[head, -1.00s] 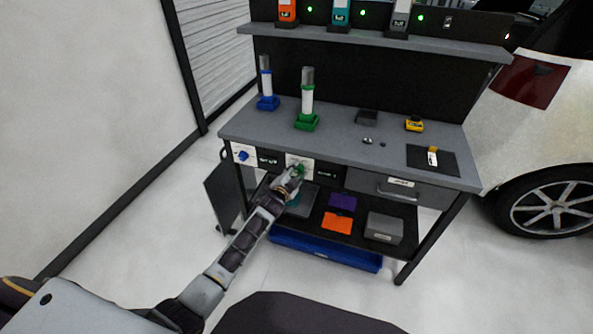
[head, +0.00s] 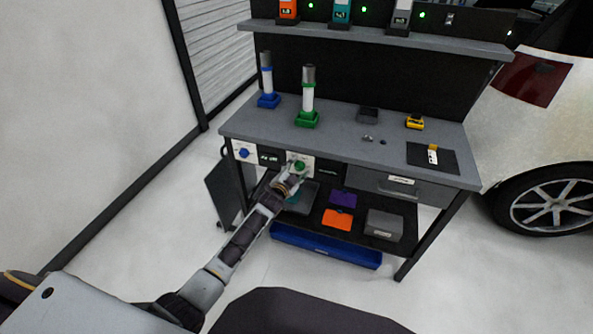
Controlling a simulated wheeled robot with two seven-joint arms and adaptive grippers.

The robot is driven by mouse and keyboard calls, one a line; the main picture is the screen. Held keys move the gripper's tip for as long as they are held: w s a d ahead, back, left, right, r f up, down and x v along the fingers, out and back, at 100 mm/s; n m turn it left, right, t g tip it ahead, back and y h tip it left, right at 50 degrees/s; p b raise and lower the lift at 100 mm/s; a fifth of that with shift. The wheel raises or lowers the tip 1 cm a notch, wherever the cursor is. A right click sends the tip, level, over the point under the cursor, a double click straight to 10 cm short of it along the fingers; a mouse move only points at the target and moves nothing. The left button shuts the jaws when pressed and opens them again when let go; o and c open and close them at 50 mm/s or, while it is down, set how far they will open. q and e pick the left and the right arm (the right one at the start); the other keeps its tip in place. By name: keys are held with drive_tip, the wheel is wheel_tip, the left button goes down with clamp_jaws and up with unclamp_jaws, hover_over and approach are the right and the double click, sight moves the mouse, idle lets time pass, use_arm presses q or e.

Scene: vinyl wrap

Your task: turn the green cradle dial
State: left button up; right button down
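The green dial (head: 300,165) sits on a white panel on the front face of the workbench, below the green cradle (head: 307,119). The green cradle stands on the bench top and holds an upright white and grey cylinder (head: 308,95). My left gripper (head: 294,175) is at the green dial, just below and in front of it. Its fingers are small and partly blend with the white panel, so I cannot tell whether they are open, shut or touching the dial. My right gripper is not in view.
A blue dial (head: 244,153) is on the panel to the left, below a blue cradle (head: 268,101) with its own cylinder. A drawer (head: 401,187) is to the right. The lower shelf holds an orange item (head: 337,219), a purple item (head: 343,200) and a grey box (head: 384,225).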

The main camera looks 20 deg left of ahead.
use_arm(q)
drive_tip(key=s+a+r, duration=0.1)
drive_tip(key=s, duration=1)
drive_tip(key=shift+s+a+r, duration=0.2)
drive_tip(key=shift+s+r, duration=0.2)
idle(0.6)
drive_tip(key=shift+n, duration=0.4)
idle(0.4)
